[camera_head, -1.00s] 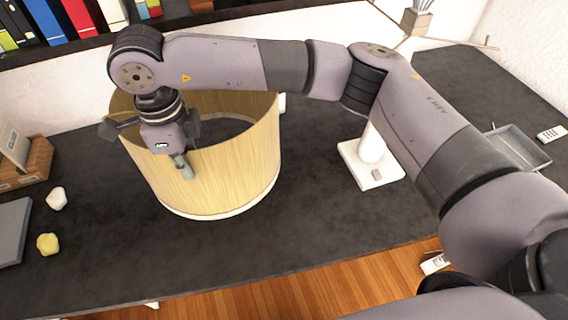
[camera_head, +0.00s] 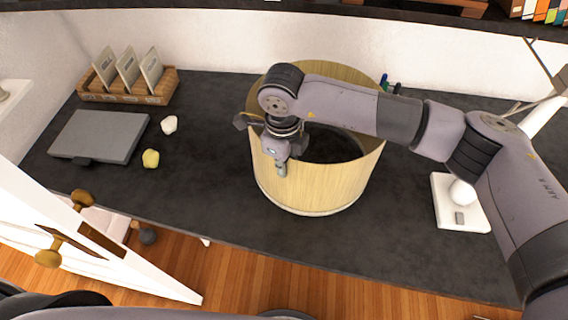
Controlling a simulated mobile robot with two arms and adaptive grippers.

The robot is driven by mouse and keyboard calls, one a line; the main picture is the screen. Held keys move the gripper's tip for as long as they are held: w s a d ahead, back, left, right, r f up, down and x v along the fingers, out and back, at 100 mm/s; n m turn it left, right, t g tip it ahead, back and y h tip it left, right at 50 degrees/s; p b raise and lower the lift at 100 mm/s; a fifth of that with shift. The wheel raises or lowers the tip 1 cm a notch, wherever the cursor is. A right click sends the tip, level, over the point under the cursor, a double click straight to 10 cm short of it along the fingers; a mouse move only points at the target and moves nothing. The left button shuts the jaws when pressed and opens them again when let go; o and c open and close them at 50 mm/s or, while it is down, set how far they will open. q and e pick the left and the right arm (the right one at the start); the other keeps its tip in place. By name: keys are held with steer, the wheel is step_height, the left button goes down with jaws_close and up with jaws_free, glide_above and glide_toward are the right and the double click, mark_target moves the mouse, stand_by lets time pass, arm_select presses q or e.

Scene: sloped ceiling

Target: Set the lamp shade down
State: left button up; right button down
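The lamp shade (camera_head: 320,185) is a large, open, wood-coloured drum with a pale lower rim. It stands upright on or just above the dark desk; I cannot tell whether its rim touches. My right gripper (camera_head: 281,160) is at the shade's near left wall, with one finger outside it and the wall between the fingers. It looks closed on the wall, though the inner finger is hidden. The white lamp base (camera_head: 461,216) stands to the right, partly behind my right arm. My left gripper is not in view.
The dark desk (camera_head: 210,195) is clear left of the shade. A grey flat box (camera_head: 98,136), a white lump (camera_head: 169,124), a yellow lump (camera_head: 151,158) and a wooden card holder (camera_head: 128,86) are further left. A white door with brass knobs (camera_head: 82,200) stands at the lower left.

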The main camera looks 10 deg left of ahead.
steer(key=shift+f, duration=0.75)
steer(key=c, duration=1.8)
jaws_free()
steer(key=shift+r, duration=0.1)
step_height(320, 180, up, 12)
steer(key=b, duration=0.4)
steer(key=shift+s+b, duration=0.15)
steer(key=shift+b, duration=0.15)
